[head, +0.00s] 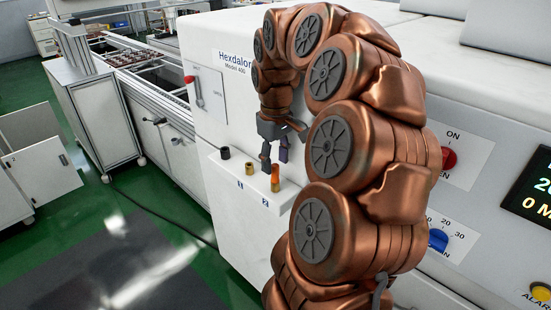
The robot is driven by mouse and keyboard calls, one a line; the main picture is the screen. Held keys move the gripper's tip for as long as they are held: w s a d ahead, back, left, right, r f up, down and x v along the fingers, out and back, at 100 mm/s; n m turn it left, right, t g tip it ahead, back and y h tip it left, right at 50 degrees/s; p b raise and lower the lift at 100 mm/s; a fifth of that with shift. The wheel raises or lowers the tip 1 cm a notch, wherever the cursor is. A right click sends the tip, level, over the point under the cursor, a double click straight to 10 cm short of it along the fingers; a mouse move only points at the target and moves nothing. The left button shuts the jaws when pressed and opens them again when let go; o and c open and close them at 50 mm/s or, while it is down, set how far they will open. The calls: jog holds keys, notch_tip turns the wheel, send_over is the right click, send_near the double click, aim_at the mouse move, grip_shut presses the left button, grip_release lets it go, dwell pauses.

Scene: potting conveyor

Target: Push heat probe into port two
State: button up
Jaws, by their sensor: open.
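A small white ledge (236,176) juts from the white machine, with marks that look like 1 and 2 on its front. An upright orange and brass cylinder (275,180), apparently the heat probe, stands at its right end, by mark 2. Its lower end and the port are hidden, so I cannot tell how deep it sits. A shorter brass cylinder (249,168) stands in the middle and a black one (224,153) at the left end. My gripper (274,163) is open, pointing down, with its fingers just above and behind the orange cylinder. I cannot tell whether they touch it.
The machine's front carries a red ON knob (449,159), a blue dial (437,240) and a display (533,190) at the right. A red-handled lever (189,79) is at upper left. A conveyor (135,65) and white cabinets stand left; the green floor (75,215) there is mostly clear.

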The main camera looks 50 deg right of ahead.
aim_at(275, 165)
jog(key=shift+r, duration=0.1)
notch_tip(275, 165, up, 12)
dwell(0.7)
dwell(0.6)
